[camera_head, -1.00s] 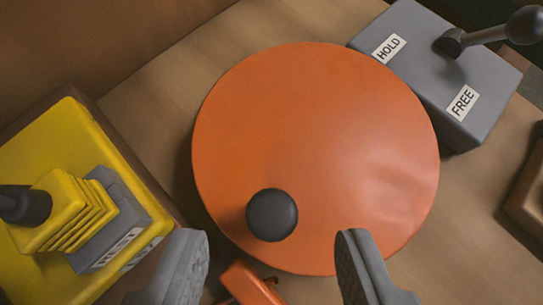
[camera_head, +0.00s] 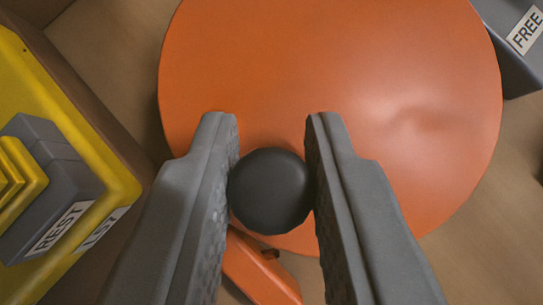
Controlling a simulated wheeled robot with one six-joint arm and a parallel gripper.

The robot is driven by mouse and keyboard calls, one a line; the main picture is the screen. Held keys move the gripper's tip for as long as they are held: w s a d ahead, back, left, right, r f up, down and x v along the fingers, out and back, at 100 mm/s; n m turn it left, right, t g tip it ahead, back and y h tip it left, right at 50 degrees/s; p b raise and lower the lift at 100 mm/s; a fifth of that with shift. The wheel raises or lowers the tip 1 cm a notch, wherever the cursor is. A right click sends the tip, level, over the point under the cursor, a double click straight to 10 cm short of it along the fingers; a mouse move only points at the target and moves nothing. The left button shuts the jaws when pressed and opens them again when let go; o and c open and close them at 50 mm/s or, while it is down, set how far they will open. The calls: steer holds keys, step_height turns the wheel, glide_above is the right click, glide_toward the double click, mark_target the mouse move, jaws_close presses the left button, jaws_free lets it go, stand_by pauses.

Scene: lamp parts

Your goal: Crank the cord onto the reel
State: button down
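The orange reel disc (camera_head: 330,70) fills the upper middle of the view, seen from above. Its black round crank knob (camera_head: 270,191) stands near the disc's lower edge. My gripper (camera_head: 272,130) has one grey finger on each side of the knob. Both fingers appear to touch it, with their tips reaching past it over the disc. The cord is not visible, and the knob's shaft is hidden beneath its top.
The corner of a grey box labelled FREE (camera_head: 527,30) is at the upper right. An orange bar (camera_head: 262,272) lies below the disc. Bare wooden surface (camera_head: 470,255) shows at lower right.

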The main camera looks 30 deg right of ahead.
steer(key=shift+w+a+m+g+h, duration=0.2)
steer(key=shift+w+m+g+h, duration=0.15)
steer(key=shift+m, duration=0.25)
steer(key=shift+w+a+m+g+h, duration=0.1)
steer(key=shift+w+m+g+h, duration=0.4)
steer(key=shift+m, duration=0.5)
steer(key=c, duration=1.3)
jaws_free()
steer(key=shift+o, duration=0.2)
steer(key=v, duration=1.7)
steer(key=shift+s+a, duration=0.2)
steer(key=shift+s, duration=0.05)
steer(key=shift+c, duration=0.2)
